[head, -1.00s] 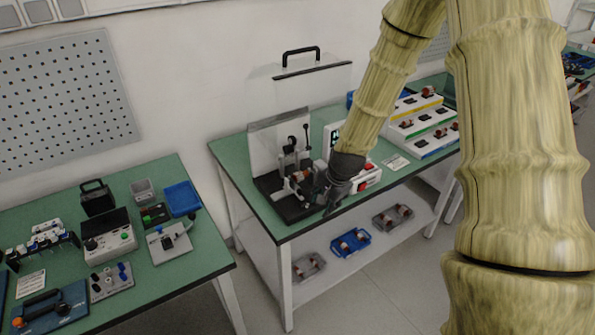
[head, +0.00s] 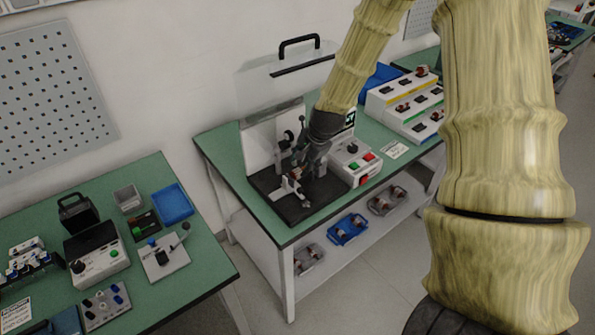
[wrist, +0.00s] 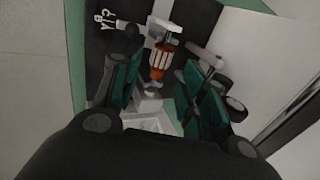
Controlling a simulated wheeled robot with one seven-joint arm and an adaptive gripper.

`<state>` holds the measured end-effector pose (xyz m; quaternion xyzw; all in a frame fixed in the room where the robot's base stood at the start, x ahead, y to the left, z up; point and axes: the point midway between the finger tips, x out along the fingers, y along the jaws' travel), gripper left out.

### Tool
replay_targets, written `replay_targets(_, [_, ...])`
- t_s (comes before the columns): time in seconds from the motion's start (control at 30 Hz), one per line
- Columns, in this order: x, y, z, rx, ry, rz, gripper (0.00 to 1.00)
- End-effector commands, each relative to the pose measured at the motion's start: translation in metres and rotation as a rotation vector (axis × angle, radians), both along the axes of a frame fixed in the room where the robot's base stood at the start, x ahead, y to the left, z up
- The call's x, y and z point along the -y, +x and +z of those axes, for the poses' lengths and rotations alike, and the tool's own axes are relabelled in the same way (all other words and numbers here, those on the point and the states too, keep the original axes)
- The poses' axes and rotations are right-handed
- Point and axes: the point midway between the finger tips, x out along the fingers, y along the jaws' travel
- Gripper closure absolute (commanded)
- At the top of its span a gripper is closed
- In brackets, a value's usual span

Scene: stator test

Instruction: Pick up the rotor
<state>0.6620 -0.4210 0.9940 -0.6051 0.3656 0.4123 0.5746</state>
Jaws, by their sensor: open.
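The rotor (wrist: 161,60), with copper-orange windings and pale stripes, shows in the wrist view, mounted in the grey fixture on the black base plate. My gripper (wrist: 152,88) is open, with its green-padded fingers on either side of the rotor's near end in that view. I cannot tell whether the fingers touch it. In the head view my gripper (head: 303,166) is low over the test fixture (head: 290,205), and the rotor is mostly hidden by my gripper and the fixture's parts.
A clear raised cover (head: 255,80) with a black handle stands behind the fixture. A control box (head: 352,160) with red and green buttons is right of it. Tiered racks (head: 410,100) hold parts. Bins (head: 347,229) sit on the lower shelf. Another green table (head: 200,270) is at left.

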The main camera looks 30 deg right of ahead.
Motion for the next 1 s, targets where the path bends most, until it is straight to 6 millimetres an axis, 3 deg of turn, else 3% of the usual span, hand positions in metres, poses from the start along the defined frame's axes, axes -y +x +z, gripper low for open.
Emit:
replay_targets(0.23, [0.0,0.009,-0.021,-0.002,0.001,-0.002,0.57])
replay_targets(0.67, [0.001,0.016,-0.035,-0.001,-0.001,0.0,0.57])
replay_targets(1.0, [0.006,0.029,-0.059,-0.002,0.0,-0.001,0.57])
